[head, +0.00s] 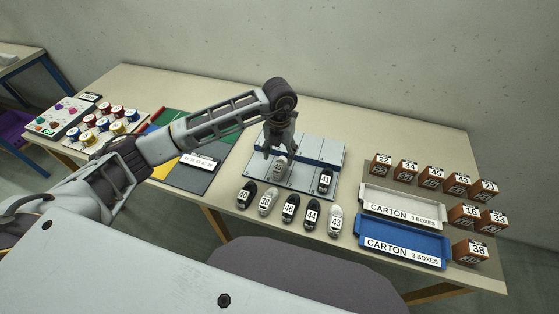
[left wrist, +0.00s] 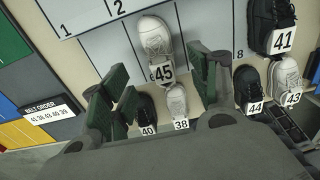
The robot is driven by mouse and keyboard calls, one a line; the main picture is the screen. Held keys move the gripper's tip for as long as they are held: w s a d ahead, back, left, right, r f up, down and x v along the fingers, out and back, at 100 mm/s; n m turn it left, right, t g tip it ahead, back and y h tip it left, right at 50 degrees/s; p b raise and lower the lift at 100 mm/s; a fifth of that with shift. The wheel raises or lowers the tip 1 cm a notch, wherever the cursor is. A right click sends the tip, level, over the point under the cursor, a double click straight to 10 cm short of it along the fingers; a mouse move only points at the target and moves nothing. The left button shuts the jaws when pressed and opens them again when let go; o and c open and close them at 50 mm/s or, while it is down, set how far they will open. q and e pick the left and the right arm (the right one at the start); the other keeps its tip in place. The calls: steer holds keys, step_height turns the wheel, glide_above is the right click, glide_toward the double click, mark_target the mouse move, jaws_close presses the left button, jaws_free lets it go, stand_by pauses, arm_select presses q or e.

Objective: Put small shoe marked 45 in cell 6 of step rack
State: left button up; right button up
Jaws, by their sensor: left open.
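The small white shoe marked 45 (head: 280,168) stands on the front row of the grey step rack (head: 316,151). In the left wrist view the shoe (left wrist: 155,42) has a cell number 6 just left of its label, so it is in cell 6. My left gripper (head: 276,147) is just above the shoe, pointing down. Its green-padded fingers (left wrist: 160,85) are spread wide and no shoe is gripped between them. Whether a finger touches the shoe is unclear. My right gripper is not in view.
A black shoe marked 41 (head: 326,180) stands in cell 8. In front of the rack is a row of several shoes, including 46 (head: 290,208) and 43 (head: 335,220). Carton trays (head: 402,247) and orange boxes (head: 470,250) are at right; a colored board (head: 180,125) is at left.

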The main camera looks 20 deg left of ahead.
mark_target(280, 163)
arm_select(q)
step_height(280, 163, up, 6)
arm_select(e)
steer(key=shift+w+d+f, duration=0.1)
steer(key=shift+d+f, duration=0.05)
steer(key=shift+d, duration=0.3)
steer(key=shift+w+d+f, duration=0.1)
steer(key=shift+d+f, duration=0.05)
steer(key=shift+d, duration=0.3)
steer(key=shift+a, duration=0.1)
